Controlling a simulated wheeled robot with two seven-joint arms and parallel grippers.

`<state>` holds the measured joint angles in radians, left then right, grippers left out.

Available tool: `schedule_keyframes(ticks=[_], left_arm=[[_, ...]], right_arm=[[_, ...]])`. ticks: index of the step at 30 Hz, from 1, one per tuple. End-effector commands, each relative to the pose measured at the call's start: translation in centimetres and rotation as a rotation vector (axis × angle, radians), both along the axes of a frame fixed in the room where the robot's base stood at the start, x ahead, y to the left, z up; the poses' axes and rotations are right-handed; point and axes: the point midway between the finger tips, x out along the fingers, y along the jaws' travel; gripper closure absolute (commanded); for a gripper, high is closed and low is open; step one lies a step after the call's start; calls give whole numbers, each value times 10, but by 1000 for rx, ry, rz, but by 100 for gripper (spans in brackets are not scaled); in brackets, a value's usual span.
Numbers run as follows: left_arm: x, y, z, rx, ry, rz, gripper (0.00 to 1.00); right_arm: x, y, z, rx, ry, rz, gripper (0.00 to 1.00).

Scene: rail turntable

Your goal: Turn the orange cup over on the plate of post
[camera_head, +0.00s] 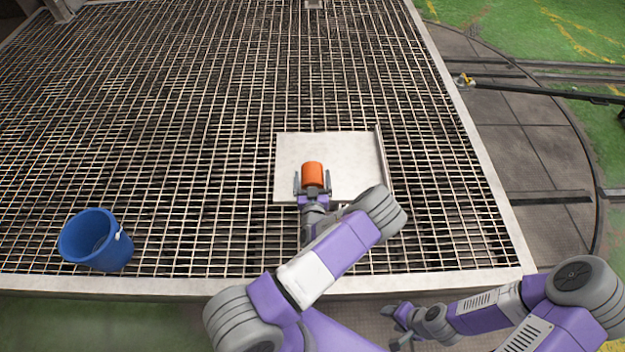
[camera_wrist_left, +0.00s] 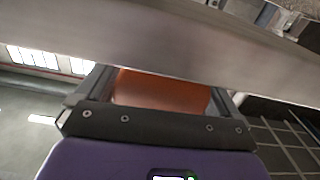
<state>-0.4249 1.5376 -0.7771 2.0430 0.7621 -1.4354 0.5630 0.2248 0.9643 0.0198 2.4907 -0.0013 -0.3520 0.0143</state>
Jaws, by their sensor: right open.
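The orange cup (camera_head: 313,174) is at the front part of the pale plate (camera_head: 348,150), which lies on the grating. My left gripper (camera_head: 313,188) has a finger on each side of the cup and is shut on it. In the left wrist view the cup (camera_wrist_left: 162,90) fills the space between the fingers. A pale metal strip crosses that view and hides part of the cup. The cup's mouth is not visible, and I cannot tell whether the cup touches the plate. My right gripper (camera_head: 396,325) is open and empty, below the platform's front edge.
The grating (camera_head: 200,110) around the plate is mostly clear. A pale frame (camera_head: 150,286) edges the platform.

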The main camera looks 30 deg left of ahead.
Motion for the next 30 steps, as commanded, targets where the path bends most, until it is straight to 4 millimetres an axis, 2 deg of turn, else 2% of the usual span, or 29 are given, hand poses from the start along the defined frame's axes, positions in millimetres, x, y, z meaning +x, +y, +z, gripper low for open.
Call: schedule_keyframes(ticks=[1, 9, 17, 30], left_arm=[[0, 0, 0, 0, 0, 0, 14], [0, 0, 0, 0, 0, 0, 55], [0, 0, 6, -1, -2, 0, 55], [0, -1, 87, -1, -3, 0, 55]], right_arm=[[0, 0, 0, 0, 0, 0, 47], [0, 0, 0, 0, 0, 0, 47], [0, 0, 2, 0, 0, 0, 47], [0, 0, 24, 0, 0, 0, 47]])
